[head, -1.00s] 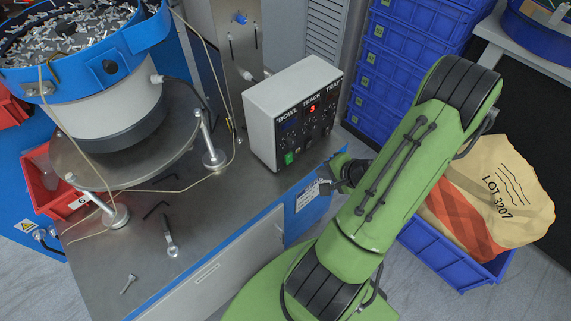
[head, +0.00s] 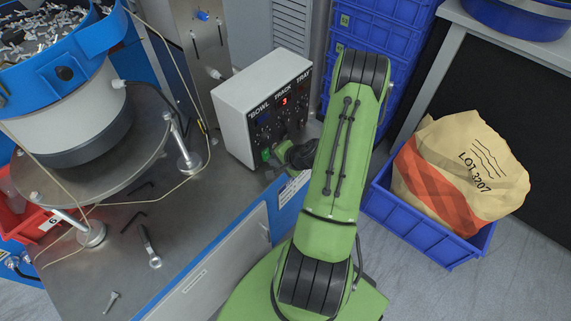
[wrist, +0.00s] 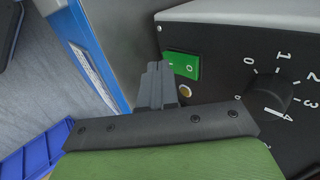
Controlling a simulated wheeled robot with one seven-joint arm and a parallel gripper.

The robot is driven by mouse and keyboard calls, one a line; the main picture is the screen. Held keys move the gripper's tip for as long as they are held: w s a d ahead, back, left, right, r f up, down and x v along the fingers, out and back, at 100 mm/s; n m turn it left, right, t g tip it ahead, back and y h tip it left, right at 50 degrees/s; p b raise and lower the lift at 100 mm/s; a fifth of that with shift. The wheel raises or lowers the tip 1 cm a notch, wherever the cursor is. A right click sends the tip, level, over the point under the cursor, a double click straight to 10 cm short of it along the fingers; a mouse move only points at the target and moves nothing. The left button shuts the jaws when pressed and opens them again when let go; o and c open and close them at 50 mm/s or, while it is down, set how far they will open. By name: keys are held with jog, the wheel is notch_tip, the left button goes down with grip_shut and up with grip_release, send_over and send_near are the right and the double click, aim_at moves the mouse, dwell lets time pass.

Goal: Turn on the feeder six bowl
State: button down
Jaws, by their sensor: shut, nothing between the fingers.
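The control box (head: 232,122) has a black face marked BOWL, TRACK and TRAY and a red display showing 3. A green rocker switch (wrist: 182,66) is low on the face under BOWL, and it also shows in the head view (head: 266,154). My gripper (wrist: 157,68) is shut and empty, its tips just beside the switch's left edge in the wrist view. I cannot tell whether they touch it. A numbered dial (wrist: 268,92) is right of the switch. The blue feeder bowl (head: 66,72), holding metal parts, stands at left.
A hex key (head: 132,221), an eye bolt (head: 150,247) and a screw (head: 111,302) lie on the metal bench (head: 190,225). A red bin (head: 22,222) labelled 6 is at left. A blue crate (head: 447,252) with a sack stands right of my arm. Stacked blue crates are behind.

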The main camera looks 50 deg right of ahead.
jog(key=shift+w, duration=0.2)
jog(key=shift+w+f, duration=0.1)
jog(key=shift+w+f, duration=0.1)
dwell(0.3)
jog(key=shift+r+p, duration=0.35)
jog(key=shift+r, duration=0.6)
